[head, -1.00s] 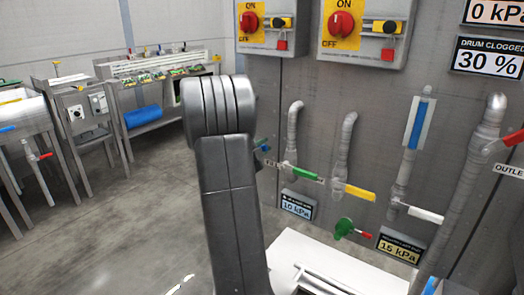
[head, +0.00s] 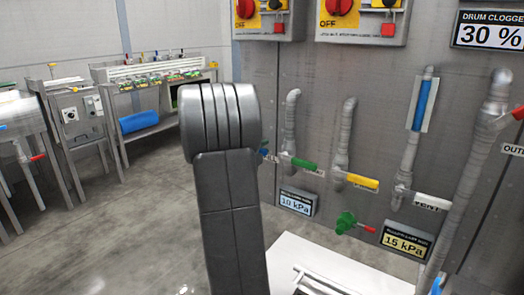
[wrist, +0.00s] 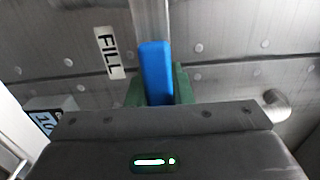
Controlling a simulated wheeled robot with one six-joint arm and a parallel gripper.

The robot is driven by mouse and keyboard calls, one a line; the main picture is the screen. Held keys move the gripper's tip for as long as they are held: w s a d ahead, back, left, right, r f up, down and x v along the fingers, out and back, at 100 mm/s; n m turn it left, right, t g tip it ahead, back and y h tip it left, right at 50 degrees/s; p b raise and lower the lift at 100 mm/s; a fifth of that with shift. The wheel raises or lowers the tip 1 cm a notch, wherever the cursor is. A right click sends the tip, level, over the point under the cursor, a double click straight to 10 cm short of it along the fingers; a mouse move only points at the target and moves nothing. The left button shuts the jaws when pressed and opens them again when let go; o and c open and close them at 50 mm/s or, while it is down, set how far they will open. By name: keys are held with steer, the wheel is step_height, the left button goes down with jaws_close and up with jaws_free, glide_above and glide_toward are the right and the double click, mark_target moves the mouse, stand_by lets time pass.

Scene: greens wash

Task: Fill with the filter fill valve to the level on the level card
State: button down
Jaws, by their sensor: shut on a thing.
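In the wrist view my gripper (wrist: 158,88) has its green fingers on both sides of a blue handle (wrist: 155,62), shut on it. A FILL label (wrist: 110,52) is on the wall just left of the handle. In the head view my arm hides the gripper and most of this handle; a small bit of blue (head: 264,152) shows at the arm's right edge. A sight tube with blue in it (head: 422,104) stands on the wall at the right. I cannot make out a level card.
Valves with a green handle (head: 304,163), a yellow handle (head: 362,182) and a white vent handle (head: 432,202) line the wall. A red outlet handle (head: 518,113) is at the far right. A sign (head: 491,36) reads 30 %. Open floor lies left.

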steer(key=shift+f, duration=0.1)
steer(key=c, duration=1.3)
jaws_free()
steer(key=shift+s+a, duration=0.1)
steer(key=p+v, duration=0.2)
steer(key=v, duration=1.1)
steer(key=shift+s+a, duration=0.2)
steer(key=shift+s, duration=0.1)
steer(key=shift+w, duration=0.1)
steer(key=b+x, duration=0.1)
steer(key=x, duration=1.2)
steer(key=shift+w+d+b, duration=0.3)
steer(key=shift+b, duration=0.05)
steer(key=shift+s+a, duration=0.1)
